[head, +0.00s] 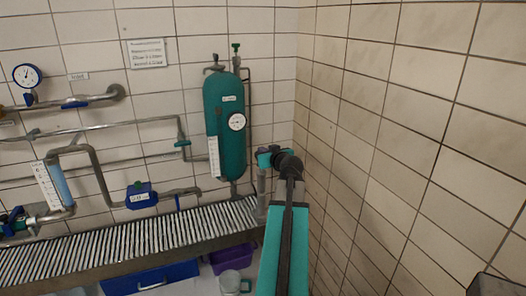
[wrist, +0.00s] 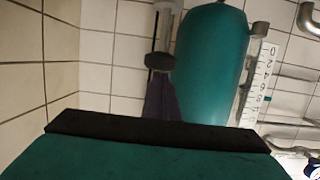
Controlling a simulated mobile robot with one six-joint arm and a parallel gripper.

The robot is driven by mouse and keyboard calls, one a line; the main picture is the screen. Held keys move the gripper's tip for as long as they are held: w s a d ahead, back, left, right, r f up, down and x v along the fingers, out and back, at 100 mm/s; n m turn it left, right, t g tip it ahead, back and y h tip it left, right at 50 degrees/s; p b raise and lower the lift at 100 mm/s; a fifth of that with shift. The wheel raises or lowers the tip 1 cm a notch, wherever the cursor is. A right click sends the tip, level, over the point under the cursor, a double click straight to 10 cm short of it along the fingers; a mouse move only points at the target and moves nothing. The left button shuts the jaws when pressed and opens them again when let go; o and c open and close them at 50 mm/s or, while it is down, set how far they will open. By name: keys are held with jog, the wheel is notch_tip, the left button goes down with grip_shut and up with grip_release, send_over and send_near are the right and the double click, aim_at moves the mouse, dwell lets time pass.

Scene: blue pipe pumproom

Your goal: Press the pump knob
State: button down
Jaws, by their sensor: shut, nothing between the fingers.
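The pump is a grey upright cylinder (head: 262,186) beside the teal tank in the head view. In the wrist view its grey rod (wrist: 164,28) ends in a dark rounded knob (wrist: 160,61). My gripper (wrist: 161,76) is shut and empty, with its dark fingers pointing at the knob. The fingertips appear very close to the knob; I cannot tell whether they touch. In the head view my arm end covers the top of the pump, so the knob is hidden there.
The teal tank (head: 226,152) with a gauge stands left of the pump. A tiled wall (head: 385,130) rises close on the right. Blue-valved pipes (head: 142,196) and a slatted grating (head: 130,236) lie to the left. A purple crate (head: 232,257) is below.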

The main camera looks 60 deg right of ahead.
jog(key=shift+f, duration=0.15)
notch_tip(320, 180, down, 6)
jog(key=b, duration=0.8)
jog(key=shift+b, duration=0.35)
jog(key=shift+a+f, duration=0.1)
dwell(0.3)
jog(key=s+a+r, duration=0.5)
jog(key=s+r, duration=0.2)
jog(key=s, duration=0.1)
jog(key=shift+a, duration=0.3)
dwell(0.4)
dwell(1.7)
